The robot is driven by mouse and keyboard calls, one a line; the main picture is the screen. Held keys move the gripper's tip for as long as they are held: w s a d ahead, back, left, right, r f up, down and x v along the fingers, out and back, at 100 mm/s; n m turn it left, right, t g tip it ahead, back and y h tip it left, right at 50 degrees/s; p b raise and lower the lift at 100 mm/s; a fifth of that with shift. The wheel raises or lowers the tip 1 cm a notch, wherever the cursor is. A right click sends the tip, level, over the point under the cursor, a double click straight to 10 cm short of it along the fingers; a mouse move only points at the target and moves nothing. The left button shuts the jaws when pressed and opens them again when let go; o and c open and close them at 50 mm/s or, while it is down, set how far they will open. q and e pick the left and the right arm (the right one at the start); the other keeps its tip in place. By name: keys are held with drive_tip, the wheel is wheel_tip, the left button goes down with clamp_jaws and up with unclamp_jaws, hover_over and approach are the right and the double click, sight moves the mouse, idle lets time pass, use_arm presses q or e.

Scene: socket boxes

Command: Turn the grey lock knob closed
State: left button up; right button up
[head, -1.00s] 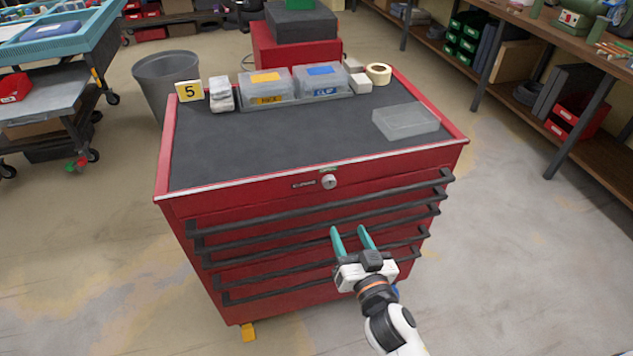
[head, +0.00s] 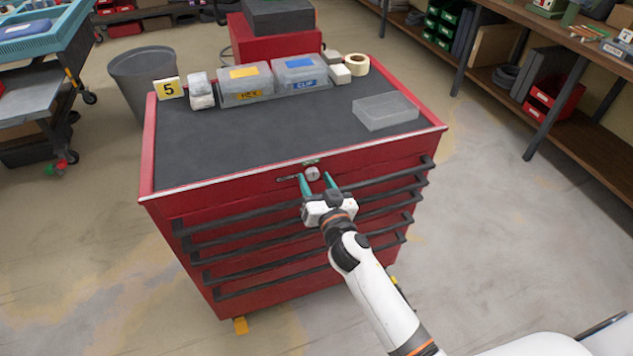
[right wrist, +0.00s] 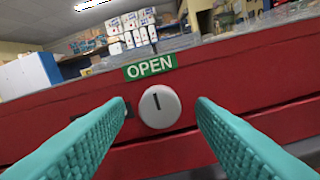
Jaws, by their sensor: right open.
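The grey lock knob (head: 312,174) is on the front of the red tool cabinet (head: 230,196), just below its top edge. In the right wrist view the round knob (right wrist: 160,107) has a dark slot standing nearly upright. A green OPEN label (right wrist: 150,67) is above it. My right gripper (head: 317,182) is open, its two teal fingers pointing at the knob. In the right wrist view the fingers (right wrist: 162,125) are apart on either side of the knob, with gaps between. Nothing is held. My left gripper is not in view.
Black drawer handles (head: 215,223) cross the cabinet front below the knob. Floor to the right is clear.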

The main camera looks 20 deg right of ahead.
drive_tip(key=c, duration=1)
drive_tip(key=shift+n, duration=0.3)
drive_tip(key=n, duration=0.3)
drive_tip(key=shift+n, duration=0.4)
drive_tip(key=n, duration=1.3)
drive_tip(key=shift+n, duration=0.4)
